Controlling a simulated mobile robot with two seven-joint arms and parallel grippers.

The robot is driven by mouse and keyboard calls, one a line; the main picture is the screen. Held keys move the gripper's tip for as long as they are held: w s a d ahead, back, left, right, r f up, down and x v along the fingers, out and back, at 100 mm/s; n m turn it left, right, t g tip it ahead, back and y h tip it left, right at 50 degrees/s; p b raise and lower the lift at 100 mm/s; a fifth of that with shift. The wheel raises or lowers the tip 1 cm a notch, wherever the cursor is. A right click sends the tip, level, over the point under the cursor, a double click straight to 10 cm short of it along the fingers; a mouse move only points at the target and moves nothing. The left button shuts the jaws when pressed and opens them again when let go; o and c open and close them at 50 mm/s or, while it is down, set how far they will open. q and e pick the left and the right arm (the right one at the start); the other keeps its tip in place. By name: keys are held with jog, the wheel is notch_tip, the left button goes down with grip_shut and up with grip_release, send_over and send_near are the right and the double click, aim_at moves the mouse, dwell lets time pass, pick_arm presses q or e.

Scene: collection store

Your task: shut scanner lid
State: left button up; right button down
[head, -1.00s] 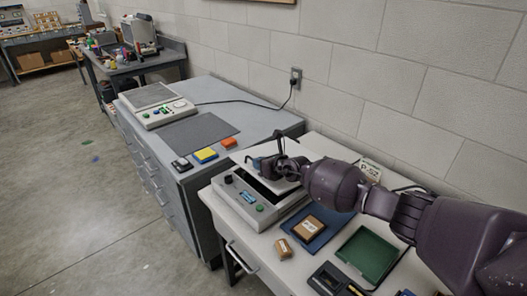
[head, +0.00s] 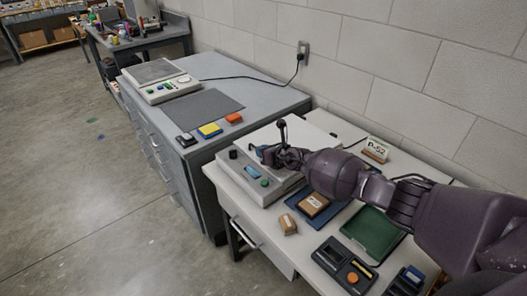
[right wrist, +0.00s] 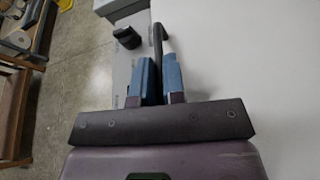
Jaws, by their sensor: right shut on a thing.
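The scanner (head: 268,190), a light grey box with a black knob, a small blue display and a green button on its front panel, stands on the white table. Its pale lid (head: 303,136) lies over the bed, flat or nearly flat; my arm hides part of its edge, so I cannot tell if it is fully down. My right gripper (head: 270,154) is at the lid's front left part. In the right wrist view its blue fingers (right wrist: 158,80) are shut on a dark upright handle (right wrist: 158,42) beside the white lid surface (right wrist: 245,55). My left gripper is not in view.
A blue tray (head: 298,204) with a brown box, a loose small box (head: 288,224), a green tray (head: 372,233) and dark devices (head: 343,264) lie in front of the scanner. A sign (head: 376,149) stands behind. A grey cabinet (head: 262,94) adjoins on the left.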

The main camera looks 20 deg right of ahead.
jog(key=c, duration=1.5)
grip_release()
jog(key=shift+s+a+f+g, duration=0.3)
jog(key=shift+a+f, duration=0.1)
jog(key=shift+f, duration=0.25)
jog(key=o, duration=0.3)
jog(key=shift+w+r, duration=0.1)
jog(key=shift+r, duration=0.05)
jog(key=shift+w+d, duration=0.1)
jog(key=shift+r, duration=0.1)
jog(key=shift+s+d+r+p, duration=0.25)
jog(key=shift+s+r+p, duration=0.1)
jog(key=shift+p, duration=0.1)
jog(key=p+v, duration=0.6)
jog(key=v, duration=0.2)
jog(key=shift+s+f, duration=0.1)
jog(key=shift+s, duration=0.2)
jog(key=shift+s+d+p, duration=0.2)
jog(key=shift+s+p, duration=0.15)
jog(key=shift+s, duration=0.2)
